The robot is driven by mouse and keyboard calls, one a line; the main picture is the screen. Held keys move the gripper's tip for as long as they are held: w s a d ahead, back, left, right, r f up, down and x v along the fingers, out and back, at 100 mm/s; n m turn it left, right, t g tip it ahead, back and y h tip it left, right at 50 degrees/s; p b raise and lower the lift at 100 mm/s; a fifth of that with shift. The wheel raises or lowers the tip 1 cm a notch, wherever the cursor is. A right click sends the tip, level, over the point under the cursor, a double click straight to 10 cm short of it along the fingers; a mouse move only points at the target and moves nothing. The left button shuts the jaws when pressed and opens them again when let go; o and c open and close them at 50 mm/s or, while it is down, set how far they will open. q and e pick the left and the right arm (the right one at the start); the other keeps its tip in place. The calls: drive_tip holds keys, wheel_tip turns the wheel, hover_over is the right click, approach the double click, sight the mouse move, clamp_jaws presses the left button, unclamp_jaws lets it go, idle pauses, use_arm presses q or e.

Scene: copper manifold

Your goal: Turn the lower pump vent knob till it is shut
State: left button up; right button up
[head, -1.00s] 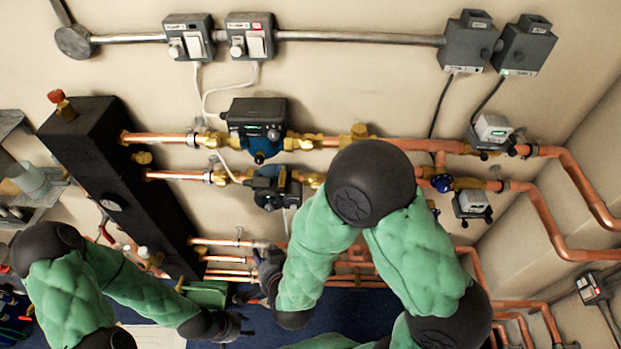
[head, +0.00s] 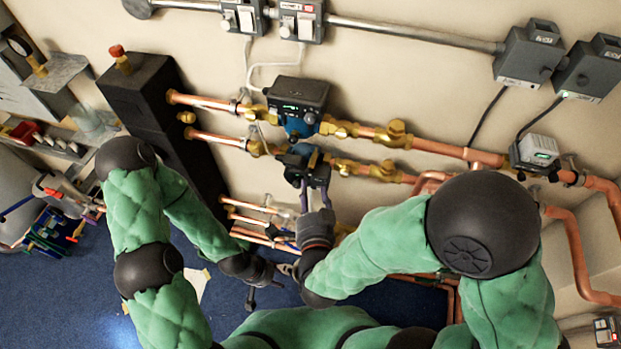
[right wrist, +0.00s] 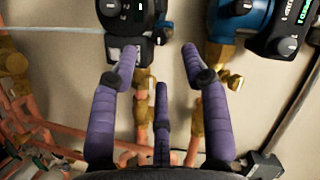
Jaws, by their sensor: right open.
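The lower pump (head: 303,160), dark with a blue body, sits on the lower copper line under the upper pump (head: 297,105). In the right wrist view, the lower pump (right wrist: 135,22) is at the top left and the upper pump (right wrist: 262,25) at the top right. A small dark knob (right wrist: 164,29) shows at the lower pump's side; I cannot tell surely that it is the vent knob. My right gripper (right wrist: 160,60) is open, its purple fingers spread before the lower pump, one tip overlapping its edge. My left gripper (head: 268,283) is low, apart from the pumps, with fingers spread.
A tall black box (head: 140,90) stands left of the pumps. Copper pipes (head: 450,150) with brass valves (head: 390,135) run right along the wall. Grey switch boxes (head: 530,52) hang above. Lower pipes (head: 250,222) lie close to both grippers.

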sight(309, 175)
drive_tip(key=shift+b+x, duration=0.45)
drive_tip(key=shift+x, duration=2.7)
drive_tip(key=shift+c, duration=0.3)
clamp_jaws()
